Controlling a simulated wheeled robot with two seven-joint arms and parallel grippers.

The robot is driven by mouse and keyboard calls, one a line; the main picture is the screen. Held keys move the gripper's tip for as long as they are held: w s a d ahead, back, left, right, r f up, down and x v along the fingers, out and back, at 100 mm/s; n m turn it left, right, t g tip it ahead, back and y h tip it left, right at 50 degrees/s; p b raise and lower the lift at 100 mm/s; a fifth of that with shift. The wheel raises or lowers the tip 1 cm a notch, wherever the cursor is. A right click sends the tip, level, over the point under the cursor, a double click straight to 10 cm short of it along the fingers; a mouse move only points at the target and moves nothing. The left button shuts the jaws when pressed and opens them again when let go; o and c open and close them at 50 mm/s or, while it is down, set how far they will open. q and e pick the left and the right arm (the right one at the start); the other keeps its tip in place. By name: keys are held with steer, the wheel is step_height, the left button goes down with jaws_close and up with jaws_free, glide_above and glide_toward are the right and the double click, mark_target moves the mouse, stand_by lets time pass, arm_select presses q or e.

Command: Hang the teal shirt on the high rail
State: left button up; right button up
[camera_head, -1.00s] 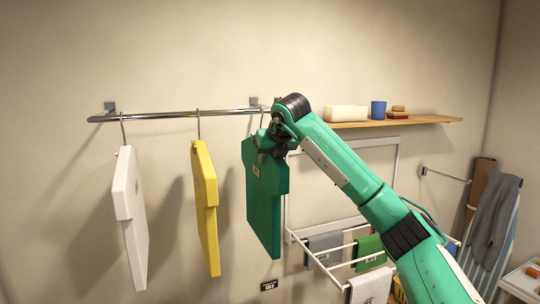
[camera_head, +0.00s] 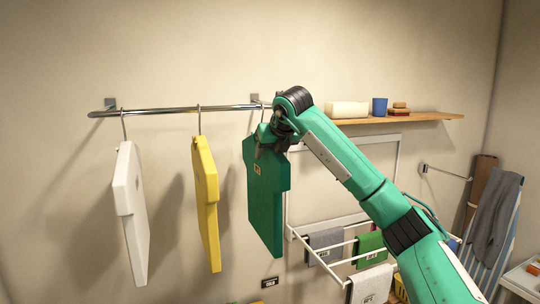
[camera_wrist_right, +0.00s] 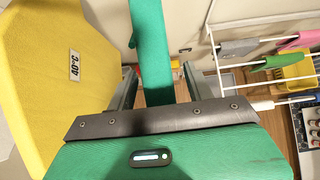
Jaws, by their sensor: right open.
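The teal shirt (camera_head: 265,205) hangs upright at the right end of the high rail (camera_head: 165,113). A thin hook shows above it at the rail; the arm partly hides the contact. My right gripper (camera_head: 270,143) is at the shirt's top. In the wrist view, the right gripper (camera_wrist_right: 158,88) has its fingers apart, with the teal shirt (camera_wrist_right: 152,45) seen edge-on between them and a gap on each side. My left gripper is not in view.
A yellow shirt (camera_head: 207,205) and a white shirt (camera_head: 131,210) hang to the left on the rail. A wooden shelf (camera_head: 430,119) with small items is at right.

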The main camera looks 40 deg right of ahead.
steer(key=b+v, duration=0.4)
steer(key=v, duration=0.7)
steer(key=shift+s+r+b, duration=0.15)
steer(key=shift+s+b, duration=0.1)
steer(key=shift+b, duration=0.15)
steer(key=shift+s+a+r, duration=0.15)
steer(key=shift+s+r, duration=0.3)
steer(key=shift+r, duration=0.05)
steer(key=shift+f, duration=0.1)
